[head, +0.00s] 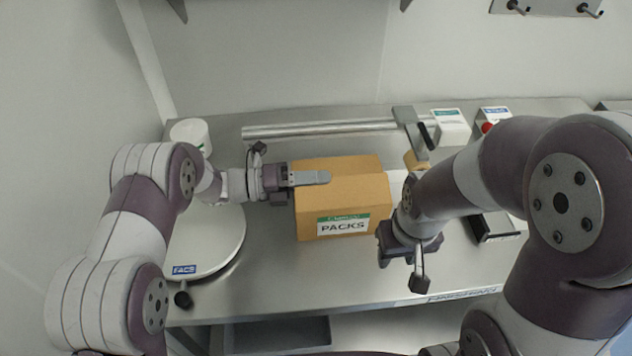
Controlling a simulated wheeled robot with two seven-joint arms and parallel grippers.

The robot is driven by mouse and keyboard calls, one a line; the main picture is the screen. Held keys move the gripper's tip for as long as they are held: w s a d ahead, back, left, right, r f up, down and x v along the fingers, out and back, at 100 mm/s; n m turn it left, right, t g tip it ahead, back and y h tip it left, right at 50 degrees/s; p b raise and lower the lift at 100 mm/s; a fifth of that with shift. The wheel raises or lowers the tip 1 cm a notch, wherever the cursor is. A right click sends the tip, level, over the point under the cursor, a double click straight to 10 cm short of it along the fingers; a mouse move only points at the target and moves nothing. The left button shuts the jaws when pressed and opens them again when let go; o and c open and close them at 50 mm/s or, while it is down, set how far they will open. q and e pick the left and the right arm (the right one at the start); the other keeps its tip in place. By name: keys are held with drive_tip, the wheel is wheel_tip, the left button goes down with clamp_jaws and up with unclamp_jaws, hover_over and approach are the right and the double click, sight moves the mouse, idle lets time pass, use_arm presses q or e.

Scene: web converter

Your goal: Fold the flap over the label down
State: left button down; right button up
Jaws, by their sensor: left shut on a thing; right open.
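A brown cardboard box (352,187) stands on the steel table, its front label reading "PACKS" (343,226). Its top looks mostly covered; I cannot clearly make out the flap over the label as a separate raised piece. My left gripper (308,178) reaches in from the left and is shut at the box's upper left side. One grey finger lies across the top and hides part of it; the other finger is hidden. My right gripper (398,256) is open and empty, right of the box's front and apart from the label.
Small white boxes (451,127) stand at the back right. A dark tray (495,228) is at right. The table before the box is clear.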

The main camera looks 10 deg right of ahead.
use_arm(q)
drive_tip(key=c, duration=1.3)
unclamp_jaws()
drive_tip(key=shift+s, duration=0.1)
